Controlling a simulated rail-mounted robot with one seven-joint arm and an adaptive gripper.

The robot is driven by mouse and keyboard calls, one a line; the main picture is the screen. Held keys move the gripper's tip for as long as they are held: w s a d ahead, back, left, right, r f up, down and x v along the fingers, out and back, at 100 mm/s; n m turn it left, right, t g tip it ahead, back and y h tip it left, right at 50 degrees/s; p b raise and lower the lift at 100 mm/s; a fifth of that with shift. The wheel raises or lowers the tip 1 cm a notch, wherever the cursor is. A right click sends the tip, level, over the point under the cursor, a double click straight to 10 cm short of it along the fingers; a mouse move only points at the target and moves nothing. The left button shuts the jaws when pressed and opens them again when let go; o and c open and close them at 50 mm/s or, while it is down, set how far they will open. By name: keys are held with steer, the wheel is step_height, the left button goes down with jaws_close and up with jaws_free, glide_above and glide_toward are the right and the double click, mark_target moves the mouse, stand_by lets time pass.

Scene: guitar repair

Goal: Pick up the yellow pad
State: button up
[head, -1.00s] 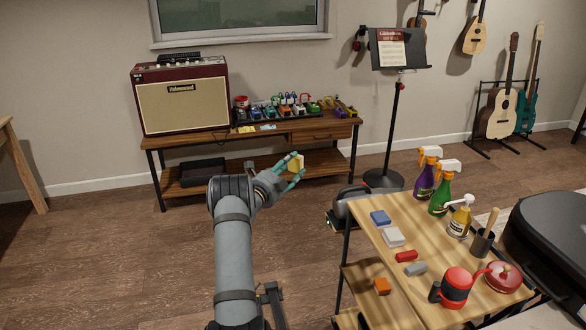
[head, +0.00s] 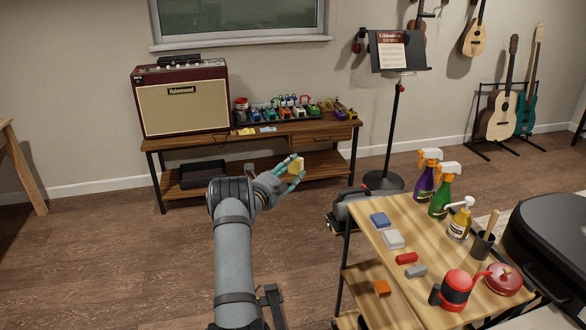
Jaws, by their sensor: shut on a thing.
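The yellow pad (head: 297,164) is held between the green fingertips of my gripper (head: 295,171), in the middle of the head view. My gripper is shut on it. The pad is in the air, in front of the low wooden bench and left of the cart. Part of the pad is hidden by the fingers.
The bench (head: 190,143) bears an amplifier (head: 182,98) and several pedals. A music stand (head: 390,120) stands behind the cart. Floor at left is clear.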

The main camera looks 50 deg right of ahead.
steer(key=shift+r, duration=1.3)
steer(key=shift+c, duration=0.5)
steer(key=shift+f, duration=0.1)
steer(key=a+r+b, duration=0.2)
steer(key=a, duration=0.5)
steer(key=s+a+r+b, duration=0.1)
steer(key=a+r+b, duration=0.2)
steer(key=a, duration=0.4)
steer(key=shift+s+b, duration=0.25)
steer(key=shift+b, duration=0.05)
